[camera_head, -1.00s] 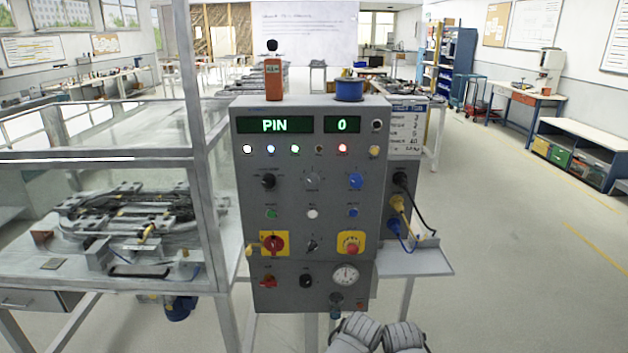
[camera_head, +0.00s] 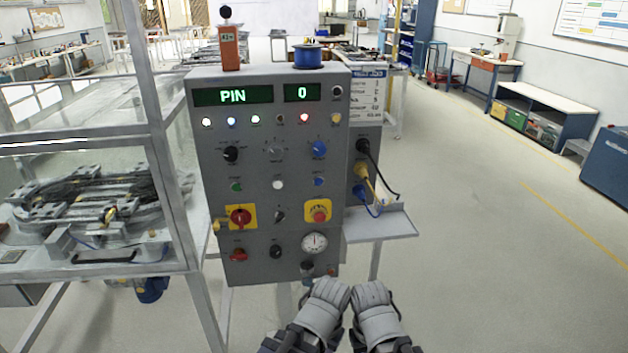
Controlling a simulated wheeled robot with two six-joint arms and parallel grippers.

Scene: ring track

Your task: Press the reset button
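The grey control panel (camera_head: 211,160) stands upright ahead of me. Its displays read "PIN" and "0". A middle row holds a green button (camera_head: 236,187), a white button (camera_head: 278,184) and a blue button (camera_head: 318,182); their small labels are too blurred to read, so I cannot tell which is reset. A red mushroom button (camera_head: 319,213) sits on a yellow plate. My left gripper (camera_head: 331,292) and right gripper (camera_head: 370,293) are side by side at the bottom, in front of and below the panel's lower right corner. Their fingertips cannot be made out.
A framed clear enclosure (camera_head: 160,150) with a ring track (camera_head: 90,200) stands left of the panel. A small shelf (camera_head: 385,225) and plugged cables (camera_head: 372,190) stick out at the panel's right side. An orange box (camera_head: 229,48) and blue spool (camera_head: 308,57) sit on top. Floor at right is clear.

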